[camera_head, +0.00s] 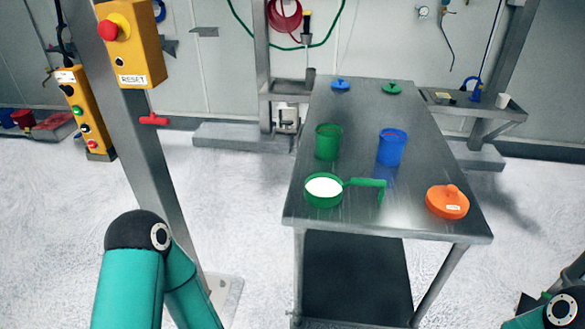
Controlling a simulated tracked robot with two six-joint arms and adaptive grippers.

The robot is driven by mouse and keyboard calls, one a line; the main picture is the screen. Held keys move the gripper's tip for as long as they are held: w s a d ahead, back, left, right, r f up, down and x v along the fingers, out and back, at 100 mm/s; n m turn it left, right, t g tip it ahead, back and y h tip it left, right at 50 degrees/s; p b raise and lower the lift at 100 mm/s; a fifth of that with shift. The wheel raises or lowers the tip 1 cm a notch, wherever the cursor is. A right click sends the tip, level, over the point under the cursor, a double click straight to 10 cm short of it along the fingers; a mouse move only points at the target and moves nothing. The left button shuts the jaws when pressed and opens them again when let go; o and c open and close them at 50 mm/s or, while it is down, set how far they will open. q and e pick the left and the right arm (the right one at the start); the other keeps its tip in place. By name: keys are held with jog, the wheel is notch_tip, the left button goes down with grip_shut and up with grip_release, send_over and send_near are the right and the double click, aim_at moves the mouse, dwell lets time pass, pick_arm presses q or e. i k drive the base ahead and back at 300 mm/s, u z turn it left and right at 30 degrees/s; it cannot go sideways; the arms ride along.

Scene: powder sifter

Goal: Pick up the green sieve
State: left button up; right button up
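The green sieve (324,202) lies on the steel table (345,222), near its front left edge. Its round inside shows white; I cannot tell whether that is mesh or powder. Its green handle points right and ends in a crosspiece. A green beaker (328,143) stands upright just behind the sieve, and a blue beaker (391,149) stands behind and to the right of it. My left arm shows at the lower left and my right arm at the lower right corner, both well away from the sieve. Neither gripper is in view.
An orange lid (447,203) sits at the table's front right. A blue lid (340,86) and a green lid (391,89) lie at the back. A post with a yellow reset box (135,50) stands left of the table. The table's middle back is clear.

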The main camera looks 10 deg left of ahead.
aim_at(324, 190)
jog(key=u, duration=0.15)
jog(key=i, duration=0.55)
jog(key=u, duration=0.4)
jog(key=k, duration=0.95)
jog(key=u, duration=0.15)
jog(key=i, duration=0.95)
jog(key=z, duration=0.05)
